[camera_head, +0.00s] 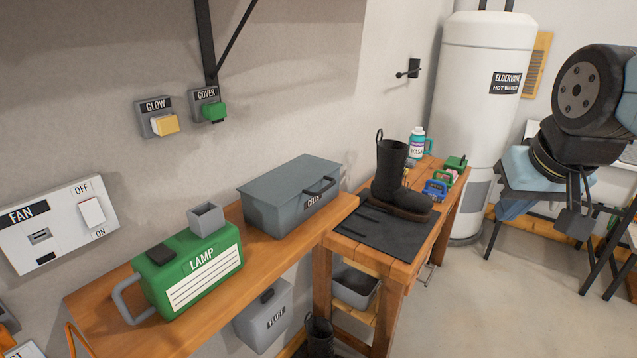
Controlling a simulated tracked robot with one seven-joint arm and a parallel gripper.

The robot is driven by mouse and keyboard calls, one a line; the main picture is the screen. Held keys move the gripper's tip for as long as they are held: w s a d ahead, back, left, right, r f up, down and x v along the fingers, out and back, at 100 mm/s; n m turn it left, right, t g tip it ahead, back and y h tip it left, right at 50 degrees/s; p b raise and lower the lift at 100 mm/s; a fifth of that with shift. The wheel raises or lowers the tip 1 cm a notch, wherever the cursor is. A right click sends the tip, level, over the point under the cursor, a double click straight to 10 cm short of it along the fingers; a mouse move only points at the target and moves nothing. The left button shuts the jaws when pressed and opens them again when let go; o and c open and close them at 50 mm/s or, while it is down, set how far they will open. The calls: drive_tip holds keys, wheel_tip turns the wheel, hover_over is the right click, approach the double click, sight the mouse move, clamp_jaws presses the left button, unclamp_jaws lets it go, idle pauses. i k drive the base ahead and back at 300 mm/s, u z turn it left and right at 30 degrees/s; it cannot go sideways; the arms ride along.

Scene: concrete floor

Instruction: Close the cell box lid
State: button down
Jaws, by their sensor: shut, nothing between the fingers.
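The cell box (275,217) is a grey metal box on the wooden shelf in the middle of the head view, its label partly readable as "CELLS". Its flat grey lid (290,178) lies across the top with a dark handle at the front right edge. I see no clear gap between lid and box. My gripper (576,222) hangs at the far right of the view, pointing down in front of a blue-topped stand, well away from the box. It is shut and empty.
A green LAMP case (195,272) stands left of the box on the same shelf (120,315). GLOW (163,123) and COVER (214,111) switches are on the wall above. Open floor lies at lower right.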

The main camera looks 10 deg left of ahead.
sight(276, 188)
drive_tip(key=u, duration=0.45)
drive_tip(key=k, duration=1.15)
drive_tip(key=u, duration=0.05)
drive_tip(key=i, duration=0.8)
drive_tip(key=z, duration=0.25)
